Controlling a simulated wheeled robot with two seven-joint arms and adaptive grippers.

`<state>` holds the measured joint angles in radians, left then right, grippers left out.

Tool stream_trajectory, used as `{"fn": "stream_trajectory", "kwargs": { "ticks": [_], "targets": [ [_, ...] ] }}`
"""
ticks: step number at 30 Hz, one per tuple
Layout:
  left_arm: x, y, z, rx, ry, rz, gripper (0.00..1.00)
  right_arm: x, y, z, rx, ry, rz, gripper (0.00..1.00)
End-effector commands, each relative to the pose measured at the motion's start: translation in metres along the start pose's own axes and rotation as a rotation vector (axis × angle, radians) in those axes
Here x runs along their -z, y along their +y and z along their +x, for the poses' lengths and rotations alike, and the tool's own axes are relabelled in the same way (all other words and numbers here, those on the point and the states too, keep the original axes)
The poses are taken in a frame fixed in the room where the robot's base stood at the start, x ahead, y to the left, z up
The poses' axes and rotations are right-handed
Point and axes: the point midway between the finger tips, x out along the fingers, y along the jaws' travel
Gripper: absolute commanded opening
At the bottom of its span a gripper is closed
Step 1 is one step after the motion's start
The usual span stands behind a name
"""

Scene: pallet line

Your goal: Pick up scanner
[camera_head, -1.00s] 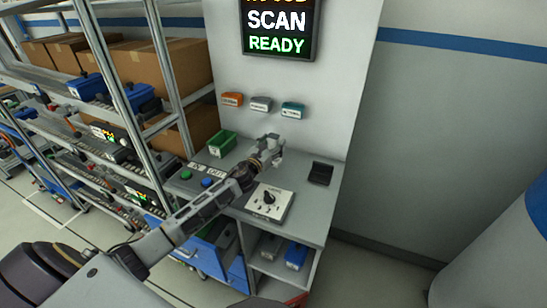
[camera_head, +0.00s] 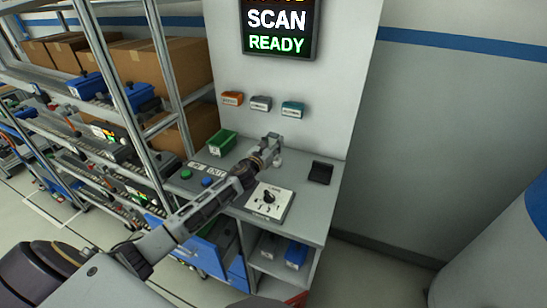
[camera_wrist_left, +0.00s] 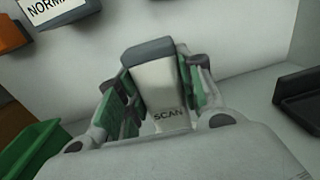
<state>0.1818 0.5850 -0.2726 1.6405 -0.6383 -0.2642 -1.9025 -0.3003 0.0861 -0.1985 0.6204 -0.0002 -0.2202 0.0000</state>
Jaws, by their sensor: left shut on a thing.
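The scanner (camera_wrist_left: 160,92) is a pale grey body with a dark grey top and the word SCAN on it, in the middle of the left wrist view. My left gripper (camera_wrist_left: 160,88) is shut on it, with a green-lined finger on each side. In the head view my left gripper (camera_head: 270,146) is over the back of the grey counter (camera_head: 232,200), near the white wall panel. The scanner is mostly hidden there by the gripper. I cannot tell from these views how far it is from the counter. My right gripper does not show.
A black holder (camera_head: 320,173) stands right of the gripper, and a green bin (camera_head: 221,143) stands left. A knob box (camera_head: 268,202) and push buttons lie in front. Orange, grey and teal boxes hang on the wall under the SCAN READY screen (camera_head: 279,28). Shelving (camera_head: 162,75) fills the left.

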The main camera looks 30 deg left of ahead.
Motion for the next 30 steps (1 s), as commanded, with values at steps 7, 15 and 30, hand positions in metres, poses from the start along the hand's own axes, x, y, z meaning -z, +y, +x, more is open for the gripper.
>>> {"fn": "stream_trajectory", "kwargs": {
  "ticks": [7,15,30],
  "targets": [
    [-0.001,0.0,0.0,0.0,-0.001,0.0,0.0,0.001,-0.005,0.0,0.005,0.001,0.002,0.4],
    [-0.002,0.0,0.0,0.0,-0.001,0.001,0.0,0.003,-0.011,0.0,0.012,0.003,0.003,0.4],
    [-0.032,0.001,0.0,0.0,-0.004,0.004,0.0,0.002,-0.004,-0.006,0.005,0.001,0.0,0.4]
  ]
}}
